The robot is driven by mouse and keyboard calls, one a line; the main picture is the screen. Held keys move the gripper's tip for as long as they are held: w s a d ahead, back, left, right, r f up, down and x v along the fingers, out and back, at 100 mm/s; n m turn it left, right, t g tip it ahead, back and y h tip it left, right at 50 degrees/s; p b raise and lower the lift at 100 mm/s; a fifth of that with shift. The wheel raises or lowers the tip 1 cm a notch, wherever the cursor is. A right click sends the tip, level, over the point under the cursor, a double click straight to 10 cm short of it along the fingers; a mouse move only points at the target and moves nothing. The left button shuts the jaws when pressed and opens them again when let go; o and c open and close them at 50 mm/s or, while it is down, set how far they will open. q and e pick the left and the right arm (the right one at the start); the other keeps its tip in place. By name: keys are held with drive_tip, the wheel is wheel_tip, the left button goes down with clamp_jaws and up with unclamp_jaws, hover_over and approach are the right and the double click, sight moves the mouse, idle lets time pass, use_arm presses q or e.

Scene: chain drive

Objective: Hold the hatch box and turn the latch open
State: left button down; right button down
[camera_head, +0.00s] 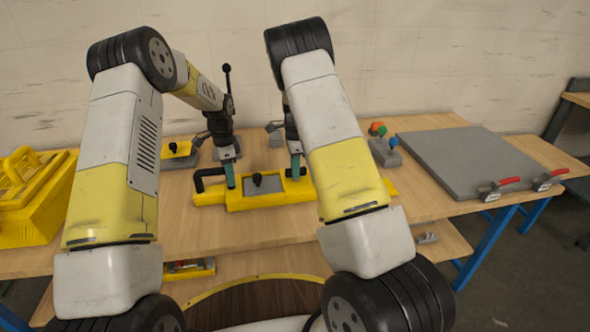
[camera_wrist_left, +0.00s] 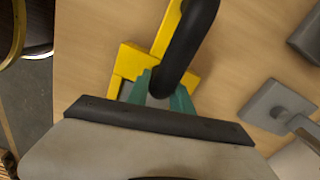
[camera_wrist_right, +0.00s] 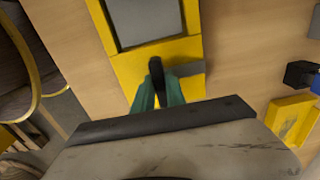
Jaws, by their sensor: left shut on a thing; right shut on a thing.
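The yellow hatch box (camera_head: 238,204) lies on the wooden table, with a grey hatch panel (camera_head: 271,186) and a black knob (camera_head: 257,179) in its middle. A black curved handle (camera_head: 200,181) stands at its left end and shows large in the left wrist view (camera_wrist_left: 192,40). My left gripper (camera_head: 230,182) is shut on this handle. My right gripper (camera_head: 295,172) is at the box's right part. In the right wrist view its teal fingers are shut on the black latch (camera_wrist_right: 156,71), beside the grey panel (camera_wrist_right: 145,20). The fingers partly hide the latch.
A yellow toolbox (camera_head: 30,205) stands at the far left. A large grey slab (camera_head: 465,158) with red-handled clamps (camera_head: 495,187) lies at the right. A grey block with coloured knobs (camera_head: 385,153) is behind the box. The table in front of the box is clear.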

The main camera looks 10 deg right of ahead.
use_arm(q)
drive_tip(key=shift+a, duration=0.4)
use_arm(e)
drive_tip(key=shift+d, duration=0.45)
drive_tip(key=c, duration=1.5)
unclamp_jaws()
use_arm(q)
drive_tip(key=shift+d, duration=0.1)
use_arm(e)
drive_tip(key=shift+o, duration=0.7)
drive_tip(key=shift+a, duration=0.1)
use_arm(q)
drive_tip(key=shift+d, duration=0.1)
use_arm(e)
drive_tip(key=shift+a, duration=0.15)
use_arm(q)
drive_tip(key=shift+d, duration=0.15)
use_arm(e)
wheel_tip(320, 180, up, 12)
use_arm(q)
drive_tip(key=c, duration=1.1)
unclamp_jaws()
